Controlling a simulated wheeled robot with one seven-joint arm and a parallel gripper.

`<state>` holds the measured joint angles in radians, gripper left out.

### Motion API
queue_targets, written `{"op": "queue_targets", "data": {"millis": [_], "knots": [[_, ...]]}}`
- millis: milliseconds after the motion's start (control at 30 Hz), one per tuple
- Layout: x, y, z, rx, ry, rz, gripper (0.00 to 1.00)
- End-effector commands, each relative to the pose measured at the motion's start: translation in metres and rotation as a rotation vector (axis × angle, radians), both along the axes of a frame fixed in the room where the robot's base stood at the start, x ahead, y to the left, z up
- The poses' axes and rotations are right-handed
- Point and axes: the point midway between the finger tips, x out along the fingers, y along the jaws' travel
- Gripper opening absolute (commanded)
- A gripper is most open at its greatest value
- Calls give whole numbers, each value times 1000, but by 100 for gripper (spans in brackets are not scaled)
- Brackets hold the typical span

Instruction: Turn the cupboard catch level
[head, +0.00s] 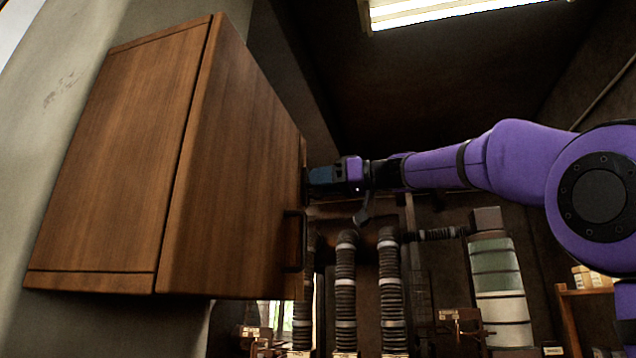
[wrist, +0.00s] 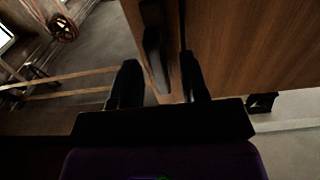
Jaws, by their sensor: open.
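The wooden cupboard (head: 230,170) hangs on the wall at the left of the head view. Its dark bar handle (head: 295,240) is on the right-hand face, below my gripper, and seems to show in the wrist view (wrist: 262,103). My gripper (head: 308,182) is at the cupboard's right edge, its tips partly hidden there. In the wrist view my gripper (wrist: 159,66) is open, one dark finger on each side. A dark, long piece that looks like the catch (wrist: 156,54) lies between the fingers, roughly lengthwise to them. I cannot tell whether either finger touches it. The catch is hidden in the head view.
Ribbed pipes (head: 345,290) and a pale banded cylinder (head: 497,285) stand behind and below my arm. A shelf with boxes (head: 590,280) is at the far right. Open air surrounds my arm.

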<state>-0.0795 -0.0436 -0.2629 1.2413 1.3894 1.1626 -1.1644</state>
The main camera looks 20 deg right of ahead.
Motion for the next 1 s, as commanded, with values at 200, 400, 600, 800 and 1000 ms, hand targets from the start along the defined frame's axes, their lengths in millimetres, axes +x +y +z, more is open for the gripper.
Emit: {"op": "queue_targets", "data": {"millis": [200, 400, 600, 800, 1000], "knots": [[6, 9, 0, 0, 0, 0, 40], [7, 9, 0, 0, 0, -1, 40], [7, 9, 0, 0, 0, -1, 4], [6, 9, 0, 2, 2, -1, 0], [7, 8, 0, 25, 35, -1, 0]]}}
